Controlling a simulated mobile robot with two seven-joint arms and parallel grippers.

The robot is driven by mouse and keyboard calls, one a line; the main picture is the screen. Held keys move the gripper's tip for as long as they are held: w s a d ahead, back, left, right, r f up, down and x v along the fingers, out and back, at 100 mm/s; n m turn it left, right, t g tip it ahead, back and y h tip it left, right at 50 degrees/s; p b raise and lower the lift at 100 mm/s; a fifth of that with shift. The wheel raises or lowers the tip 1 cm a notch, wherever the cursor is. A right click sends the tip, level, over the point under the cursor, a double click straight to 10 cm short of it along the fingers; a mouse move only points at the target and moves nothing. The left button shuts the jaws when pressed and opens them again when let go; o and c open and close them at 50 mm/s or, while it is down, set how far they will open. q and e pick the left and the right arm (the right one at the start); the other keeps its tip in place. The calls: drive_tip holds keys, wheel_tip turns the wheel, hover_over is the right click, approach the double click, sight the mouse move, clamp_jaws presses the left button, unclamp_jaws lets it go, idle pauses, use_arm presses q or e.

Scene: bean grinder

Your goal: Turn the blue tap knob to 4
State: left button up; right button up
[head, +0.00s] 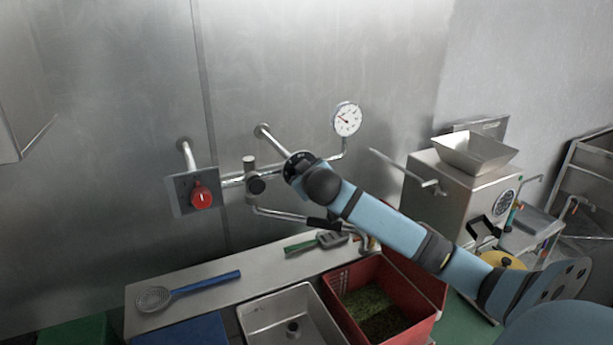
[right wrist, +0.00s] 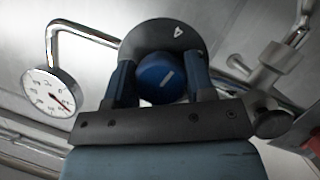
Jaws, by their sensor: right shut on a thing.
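The blue tap knob (right wrist: 158,80) shows in the right wrist view in front of a round dark dial plate (right wrist: 143,42). A white 4 (right wrist: 179,31) is on the plate, above and right of the knob. The knob's short white mark slants up to the right; whether it points at the 4 is unclear. My right gripper (head: 297,167) is shut on the knob, with one finger on each side. In the head view the gripper and wrist hide the knob. My left gripper is not in view.
A red knob (head: 201,196) on a square plate sits on the pipe to the left. A pressure gauge (head: 347,119) is above right of my gripper. Below are the spout (head: 285,214), a metal sink (head: 262,314), a red crate (head: 414,330) and a blue strainer (head: 206,284).

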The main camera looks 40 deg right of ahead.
drive_tip(key=o, duration=0.9)
drive_tip(key=shift+s+a, duration=0.2)
drive_tip(key=shift+s, duration=0.1)
drive_tip(key=b+v, duration=0.3)
drive_tip(key=v, duration=1)
drive_tip(key=shift+s, duration=0.1)
